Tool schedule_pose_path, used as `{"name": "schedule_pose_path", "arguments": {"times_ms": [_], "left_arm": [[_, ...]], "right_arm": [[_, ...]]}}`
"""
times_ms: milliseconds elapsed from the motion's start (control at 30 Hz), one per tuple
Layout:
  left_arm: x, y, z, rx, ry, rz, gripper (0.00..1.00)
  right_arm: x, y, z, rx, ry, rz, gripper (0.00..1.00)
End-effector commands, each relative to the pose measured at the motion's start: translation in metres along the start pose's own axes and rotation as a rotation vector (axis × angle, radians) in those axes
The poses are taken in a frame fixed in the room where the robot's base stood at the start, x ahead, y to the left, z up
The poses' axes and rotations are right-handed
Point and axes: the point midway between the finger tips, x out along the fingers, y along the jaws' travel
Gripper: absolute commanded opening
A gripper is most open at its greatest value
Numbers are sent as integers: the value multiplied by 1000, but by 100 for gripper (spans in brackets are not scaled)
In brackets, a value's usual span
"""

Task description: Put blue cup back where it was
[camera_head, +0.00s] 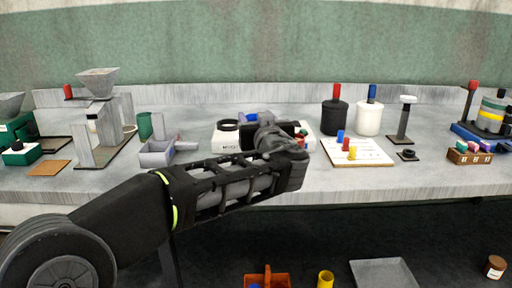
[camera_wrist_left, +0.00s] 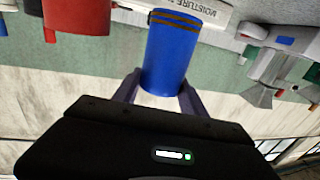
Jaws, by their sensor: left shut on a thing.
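My left gripper (camera_wrist_left: 160,90) is shut on a blue cup (camera_wrist_left: 170,50), a plain blue cylinder with dark brown bands near one end. The cup sits between the two fingers in the left wrist view. In the head view, the left gripper (camera_head: 284,143) is over the bench, in front of a white box marked MOISTURE (camera_head: 228,139). A patch of blue (camera_head: 257,117) shows behind the gripper; I cannot tell whether it is the held cup. The gripper's wrist hides part of the box and the cup's base. My right gripper is not in view.
A white board (camera_head: 372,159) with small blue, red and yellow pegs lies right of the gripper. Black (camera_head: 335,118) and white (camera_head: 369,118) canisters stand behind it.

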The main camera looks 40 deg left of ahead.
Motion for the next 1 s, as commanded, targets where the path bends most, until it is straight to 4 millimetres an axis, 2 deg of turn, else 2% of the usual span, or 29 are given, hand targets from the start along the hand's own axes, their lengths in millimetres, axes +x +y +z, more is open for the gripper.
{"name": "schedule_pose_path", "arguments": {"times_ms": [33, 100, 467, 700, 967, 1000], "left_arm": [[0, 0, 9, 2, -1, 0, 0], [0, 0, 14, 1, 0, 0, 0], [0, 0, 19, 0, 0, 1, 0], [0, 0, 50, 2, -2, 1, 0], [0, 0, 52, -1, 0, 1, 0], [0, 0, 52, -1, 0, 1, 52]], "right_arm": [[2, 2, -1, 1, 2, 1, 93], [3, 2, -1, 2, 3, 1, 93], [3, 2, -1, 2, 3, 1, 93], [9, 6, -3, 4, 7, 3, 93], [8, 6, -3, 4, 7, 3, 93], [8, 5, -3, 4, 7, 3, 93]]}}
